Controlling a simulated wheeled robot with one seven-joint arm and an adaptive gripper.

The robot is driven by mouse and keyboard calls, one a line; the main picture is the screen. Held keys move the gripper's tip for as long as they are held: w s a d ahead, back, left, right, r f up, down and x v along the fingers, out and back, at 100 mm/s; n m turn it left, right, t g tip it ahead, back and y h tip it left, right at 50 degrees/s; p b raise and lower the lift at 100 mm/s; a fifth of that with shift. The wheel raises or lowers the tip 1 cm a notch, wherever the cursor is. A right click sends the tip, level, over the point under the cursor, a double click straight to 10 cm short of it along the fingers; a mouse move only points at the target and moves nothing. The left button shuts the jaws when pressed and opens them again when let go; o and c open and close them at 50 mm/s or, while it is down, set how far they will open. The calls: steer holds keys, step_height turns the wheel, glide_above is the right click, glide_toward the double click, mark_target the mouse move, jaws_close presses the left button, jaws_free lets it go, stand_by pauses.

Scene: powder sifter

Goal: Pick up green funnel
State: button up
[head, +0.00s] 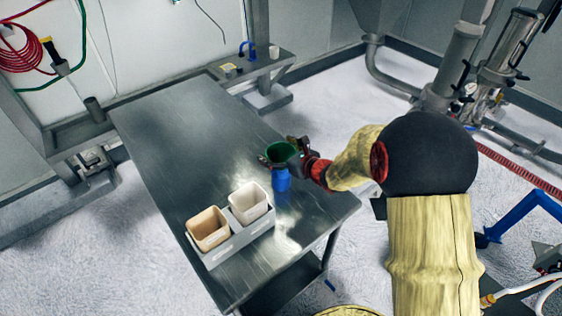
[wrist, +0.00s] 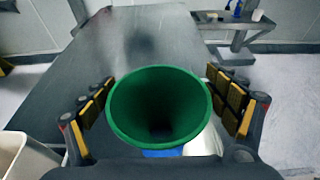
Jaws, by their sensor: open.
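The green funnel (head: 280,152) sits upright, wide mouth up, above a blue container (head: 281,180) on the metal table. In the wrist view the funnel (wrist: 159,106) fills the middle, and a bit of the blue container (wrist: 163,153) shows below its rim. My gripper (wrist: 166,100) is open, with one finger on each side of the funnel. Gaps show between the finger pads and the rim on both sides. In the head view my gripper (head: 283,157) is around the funnel, partly hiding it. The funnel's lower part is hidden in the wrist view.
The metal table (head: 190,130) is clear toward its far end. A grey holder (head: 222,254) with a tan bin (head: 208,228) and a white bin (head: 248,202) stands left of the funnel, near the front. A side shelf (head: 265,66) with small items is at the back.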

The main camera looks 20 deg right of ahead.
steer(key=shift+x, duration=0.9)
steer(key=shift+s, duration=0.1)
steer(key=c, duration=1.1)
steer(key=shift+c, duration=0.6)
